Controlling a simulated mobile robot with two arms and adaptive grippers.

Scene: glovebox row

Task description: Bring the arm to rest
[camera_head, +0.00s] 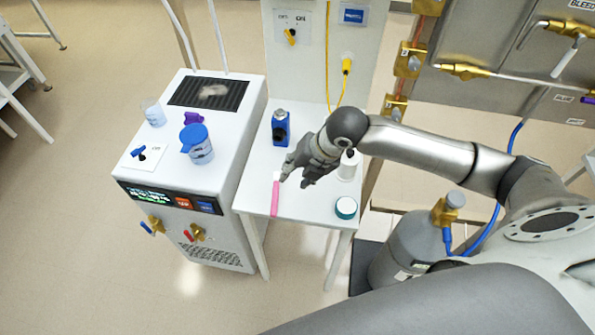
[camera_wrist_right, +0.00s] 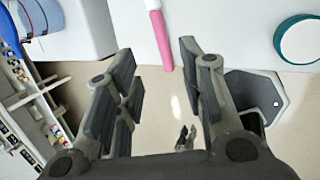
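My right arm (camera_head: 425,148) reaches in from the right over a small white table (camera_head: 252,195). Its gripper (camera_head: 298,178) hangs above the table, pointing down and to the left. In the right wrist view, the two fingers of the right gripper (camera_wrist_right: 158,75) stand apart with nothing between them. A pink stick with a white end (camera_head: 275,196) lies on the table just below and left of the fingertips; it also shows beyond the fingers in the wrist view (camera_wrist_right: 162,40). My left gripper is not in view.
A white chiller (camera_head: 225,125) with a blue-lidded cup (camera_head: 197,145) stands left. A grey gas cylinder (camera_head: 412,250) stands right, below my arm.

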